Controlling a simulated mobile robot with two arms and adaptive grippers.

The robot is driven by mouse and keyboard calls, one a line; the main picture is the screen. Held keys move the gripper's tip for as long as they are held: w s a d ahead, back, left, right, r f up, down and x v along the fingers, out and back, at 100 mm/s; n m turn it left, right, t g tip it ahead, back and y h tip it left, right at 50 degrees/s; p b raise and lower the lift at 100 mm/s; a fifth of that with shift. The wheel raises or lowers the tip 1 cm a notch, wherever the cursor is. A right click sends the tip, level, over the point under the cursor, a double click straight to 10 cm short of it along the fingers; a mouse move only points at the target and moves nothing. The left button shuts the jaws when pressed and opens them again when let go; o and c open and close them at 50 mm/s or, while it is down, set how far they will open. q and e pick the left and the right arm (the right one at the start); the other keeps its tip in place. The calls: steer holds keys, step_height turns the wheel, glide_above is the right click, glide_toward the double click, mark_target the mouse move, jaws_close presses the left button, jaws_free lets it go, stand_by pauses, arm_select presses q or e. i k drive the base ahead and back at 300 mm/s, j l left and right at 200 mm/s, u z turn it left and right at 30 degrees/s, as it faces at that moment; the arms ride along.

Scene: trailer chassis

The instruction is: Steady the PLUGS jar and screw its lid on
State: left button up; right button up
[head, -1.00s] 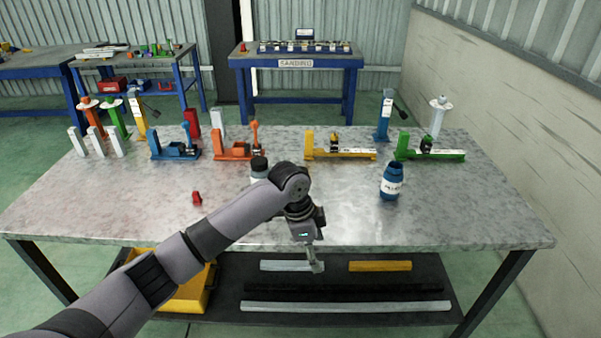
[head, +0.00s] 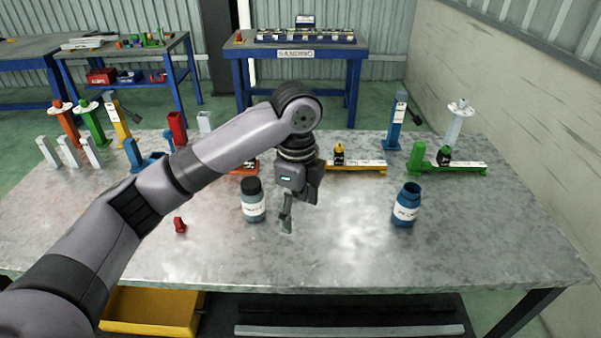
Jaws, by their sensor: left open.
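A blue jar (head: 406,206) with a white label stands upright on the right half of the table, its top open with no lid on it. A second jar (head: 253,203), grey-blue with a black lid, stands upright left of my gripper. The lettering on both labels is too small to read for sure. I see no loose lid that I can make out. My left gripper (head: 287,222) is open and empty, pointing down over the table between the two jars, nearer the black-lidded one and apart from both. My right gripper is not in view.
A small red part (head: 180,225) lies at the left on the metal table (head: 340,255). Yellow (head: 358,167) and green (head: 455,168) fixtures and several upright posts line the back. My left arm hides part of the table's left side. The front right is clear.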

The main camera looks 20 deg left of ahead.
mark_target(407, 205)
steer(key=i+j, duration=0.2)
steer(key=i, duration=0.2)
steer(key=i+j, duration=0.15)
steer(key=i, duration=0.3)
